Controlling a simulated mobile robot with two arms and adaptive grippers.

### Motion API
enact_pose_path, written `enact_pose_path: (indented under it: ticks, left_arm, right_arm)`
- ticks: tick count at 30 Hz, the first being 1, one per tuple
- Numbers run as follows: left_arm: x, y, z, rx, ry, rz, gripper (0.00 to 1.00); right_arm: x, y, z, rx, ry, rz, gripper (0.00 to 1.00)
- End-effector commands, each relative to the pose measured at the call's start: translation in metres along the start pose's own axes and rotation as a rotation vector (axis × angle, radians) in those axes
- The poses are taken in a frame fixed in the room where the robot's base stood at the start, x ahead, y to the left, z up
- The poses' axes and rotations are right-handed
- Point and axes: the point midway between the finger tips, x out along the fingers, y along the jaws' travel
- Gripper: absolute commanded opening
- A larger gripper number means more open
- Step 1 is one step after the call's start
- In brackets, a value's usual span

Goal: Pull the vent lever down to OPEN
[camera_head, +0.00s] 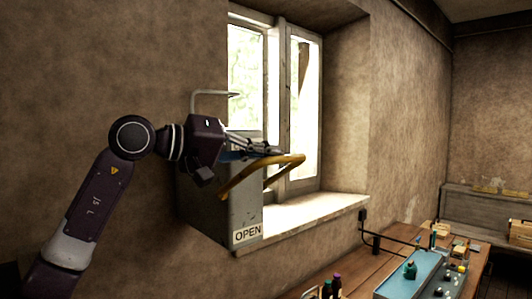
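The vent lever (243,179) is a yellow bent bar on the front of a grey wall box (212,215). Its outer end reaches up and right, in front of the window. A white label reading OPEN (248,232) is low on the box, below the lever. My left gripper (268,149) is at the lever's upper bar, with its dark fingers pointing right along it. They overlap the bar in this view; whether they touch or grip it cannot be told. My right gripper is not in view.
A pale metal bracket (212,93) stands out above the box. The window sill (312,211) lies to the right of the box. A wooden workbench (341,276) at lower right holds a blue tray (398,286) and bottles (337,283). The wall is close behind my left arm.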

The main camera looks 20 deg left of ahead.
Motion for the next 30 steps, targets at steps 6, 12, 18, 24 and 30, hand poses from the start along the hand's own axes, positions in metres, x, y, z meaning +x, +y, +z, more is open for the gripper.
enact_pose_path:
  ticks: [6,12,18,24,30]
  left_arm:
    - [0.006,-0.008,0.021,0.099,-0.007,-0.027,0.00]
    - [0.012,-0.021,0.048,0.176,-0.008,-0.047,0.00]
    - [0.018,-0.037,0.073,0.199,-0.007,-0.051,0.00]
    - [0.024,-0.059,0.094,0.296,-0.008,-0.075,0.00]
    - [0.028,-0.082,0.112,0.293,-0.010,-0.075,0.00]
  right_arm:
    - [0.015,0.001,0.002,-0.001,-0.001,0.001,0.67]
    - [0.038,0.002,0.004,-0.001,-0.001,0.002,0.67]
    - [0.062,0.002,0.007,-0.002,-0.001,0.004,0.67]
    - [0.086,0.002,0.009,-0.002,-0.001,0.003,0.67]
    - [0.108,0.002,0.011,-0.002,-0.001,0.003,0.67]
